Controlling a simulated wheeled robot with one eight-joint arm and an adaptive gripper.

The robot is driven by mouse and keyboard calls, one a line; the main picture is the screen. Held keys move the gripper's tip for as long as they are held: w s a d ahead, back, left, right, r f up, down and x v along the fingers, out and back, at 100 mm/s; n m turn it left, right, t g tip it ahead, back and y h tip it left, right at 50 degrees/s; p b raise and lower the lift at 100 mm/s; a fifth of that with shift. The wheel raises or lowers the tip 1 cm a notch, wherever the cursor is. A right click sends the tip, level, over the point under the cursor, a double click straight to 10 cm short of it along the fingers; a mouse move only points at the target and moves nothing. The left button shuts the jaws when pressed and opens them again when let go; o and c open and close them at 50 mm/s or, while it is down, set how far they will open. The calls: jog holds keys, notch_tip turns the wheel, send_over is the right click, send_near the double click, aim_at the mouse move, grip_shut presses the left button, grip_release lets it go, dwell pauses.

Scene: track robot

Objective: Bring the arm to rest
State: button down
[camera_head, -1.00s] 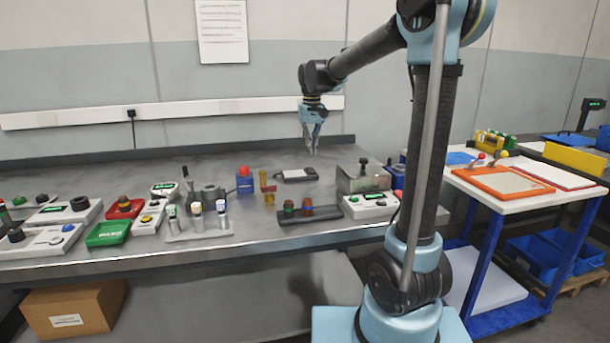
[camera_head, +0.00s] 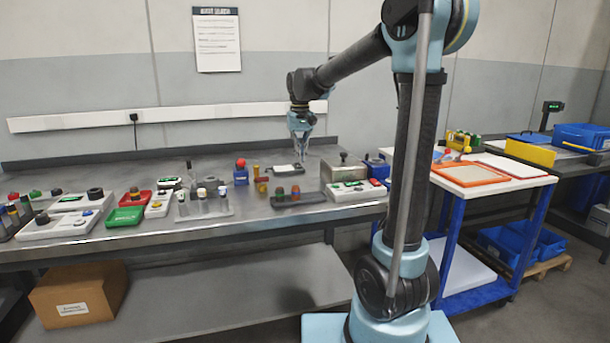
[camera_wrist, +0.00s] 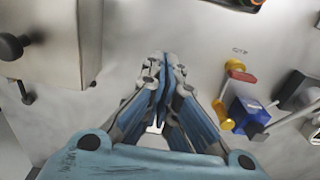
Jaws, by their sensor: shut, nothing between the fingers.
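My gripper (camera_head: 301,157) hangs from my bent arm above the back part of the steel workbench (camera_head: 265,225), pointing down. Its fingers are together with nothing between them. In the wrist view my gripper (camera_wrist: 163,72) shows shut over the bench surface. A black and white device (camera_head: 287,169) lies on the bench just left of and below the fingertips in the head view. The gap between fingertips and bench is hard to judge.
A grey metal box (camera_head: 343,170) with a black knob stands right of my gripper. A blue block with a red knob (camera_head: 241,173), a dark tray (camera_head: 299,200) and several control boxes stand around. A white-topped cart (camera_head: 500,178) is at right.

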jog(key=shift+m+t, duration=0.6)
jog(key=shift+m, duration=0.2)
jog(key=s+d+f, duration=0.1)
jog(key=s+d, duration=0.3)
jog(key=s, duration=0.1)
jog(key=s+d+f, duration=0.2)
jog(key=s+d, duration=0.3)
jog(key=s, duration=0.1)
jog(key=s+d+f, duration=0.2)
jog(key=s+d, duration=0.3)
jog(key=shift+s, duration=0.25)
jog(key=s+d+f, duration=0.3)
jog(key=s+f, duration=0.3)
jog(key=s, duration=0.1)
jog(key=s+d+f+m+t, duration=0.1)
jog(key=s+d+f, duration=0.2)
jog(key=s+f, duration=0.4)
jog(key=shift+s+d, duration=0.25)
jog(key=shift+d, duration=0.05)
jog(key=shift+f, duration=0.1)
